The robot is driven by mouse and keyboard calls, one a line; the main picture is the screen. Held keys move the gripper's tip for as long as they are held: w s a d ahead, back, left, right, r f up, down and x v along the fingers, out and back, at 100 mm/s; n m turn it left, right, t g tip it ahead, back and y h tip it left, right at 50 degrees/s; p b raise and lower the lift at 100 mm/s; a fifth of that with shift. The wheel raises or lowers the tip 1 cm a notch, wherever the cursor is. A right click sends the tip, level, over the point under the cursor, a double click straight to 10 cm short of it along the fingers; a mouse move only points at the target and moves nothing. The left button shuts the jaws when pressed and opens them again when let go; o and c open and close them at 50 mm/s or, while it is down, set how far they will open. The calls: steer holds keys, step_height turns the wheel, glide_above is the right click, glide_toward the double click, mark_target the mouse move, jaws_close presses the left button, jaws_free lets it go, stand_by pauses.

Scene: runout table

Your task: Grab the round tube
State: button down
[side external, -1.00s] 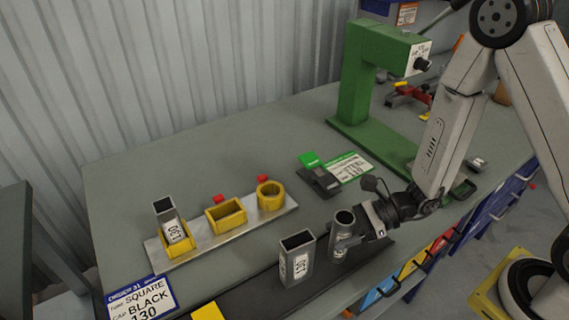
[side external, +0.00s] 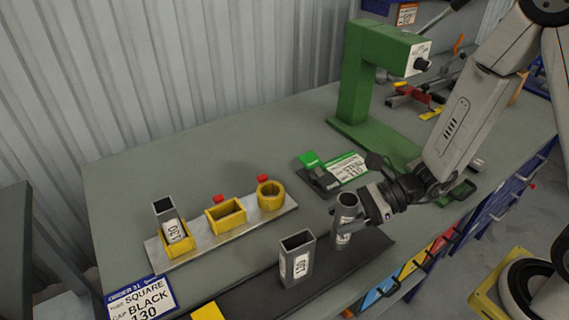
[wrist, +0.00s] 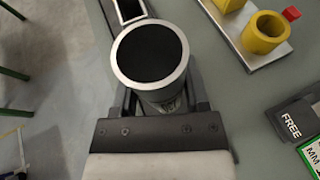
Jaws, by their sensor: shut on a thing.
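The round tube (side external: 345,222) is a short grey metal cylinder with a white label, upright at the front of the table. In the wrist view its open round end (wrist: 150,53) is close between my jaws. My gripper (side external: 350,226) reaches in from the right and is shut on the round tube. Whether the tube's bottom touches the dark strip under it I cannot tell. A grey rectangular tube (side external: 297,259) labelled 130 stands upright to its left, apart from it.
A metal plate (side external: 208,239) carries several yellow holders; a square tube (side external: 172,222) stands in the left one, and the round holder (side external: 270,195) is empty. A green press (side external: 354,90) stands behind. An order card (side external: 141,299) reads SQUARE BLACK 130.

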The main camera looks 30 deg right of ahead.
mark_target(339, 203)
steer(key=shift+r, duration=2.55)
steer(key=shift+w, duration=0.1)
